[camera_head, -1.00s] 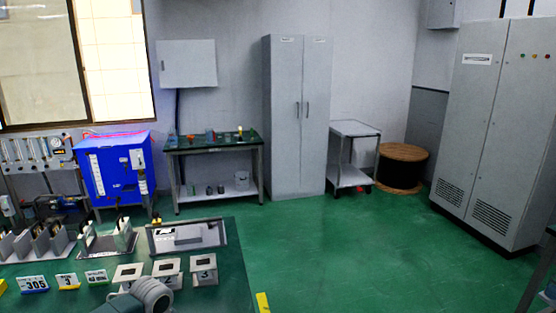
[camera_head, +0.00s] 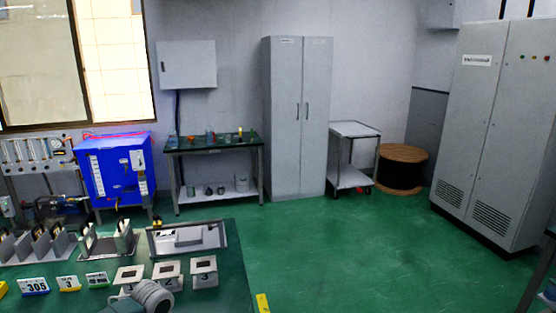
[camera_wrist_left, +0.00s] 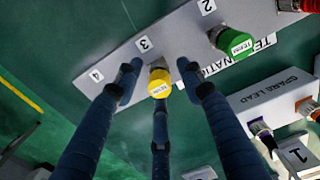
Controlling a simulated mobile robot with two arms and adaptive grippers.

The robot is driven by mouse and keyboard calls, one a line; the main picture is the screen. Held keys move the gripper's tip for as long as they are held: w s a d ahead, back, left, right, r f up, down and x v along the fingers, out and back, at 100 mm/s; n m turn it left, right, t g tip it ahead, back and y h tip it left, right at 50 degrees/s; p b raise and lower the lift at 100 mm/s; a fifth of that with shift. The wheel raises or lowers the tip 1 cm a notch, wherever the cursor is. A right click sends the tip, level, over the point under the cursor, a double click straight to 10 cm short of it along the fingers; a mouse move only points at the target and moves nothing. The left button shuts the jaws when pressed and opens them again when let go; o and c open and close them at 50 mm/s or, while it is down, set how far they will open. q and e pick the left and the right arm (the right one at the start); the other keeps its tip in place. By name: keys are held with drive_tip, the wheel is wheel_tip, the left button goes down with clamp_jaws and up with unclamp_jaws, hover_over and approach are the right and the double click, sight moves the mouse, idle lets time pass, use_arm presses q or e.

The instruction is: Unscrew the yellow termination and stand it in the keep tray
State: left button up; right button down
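The yellow termination (camera_wrist_left: 160,88) sits at position 3 on a grey numbered panel (camera_wrist_left: 118,67) in the left wrist view. My left gripper (camera_wrist_left: 158,74) has its dark blue fingers spread around the termination, one to each side and a third below it. Gaps show between the side fingers and the yellow cap, so the gripper is open. A shallow grey tray (camera_head: 222,242) lies on the green table in the head view; I cannot read a label naming it the keep tray. My right gripper is in neither view.
A green termination (camera_wrist_left: 236,42) sits by position 2, and a red one (camera_wrist_left: 290,5) is beyond it. A spare lead panel (camera_wrist_left: 262,100) with orange and purple connectors is at the right. Numbered grey stands (camera_head: 203,265) are near the tray on the green table (camera_head: 235,290).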

use_arm(q)
clamp_jaws()
drive_tip(key=shift+r, duration=0.1)
idle(0.3)
drive_tip(key=shift+r+p, duration=2.95)
drive_tip(key=shift+p, duration=0.4)
drive_tip(key=shift+p, duration=0.45)
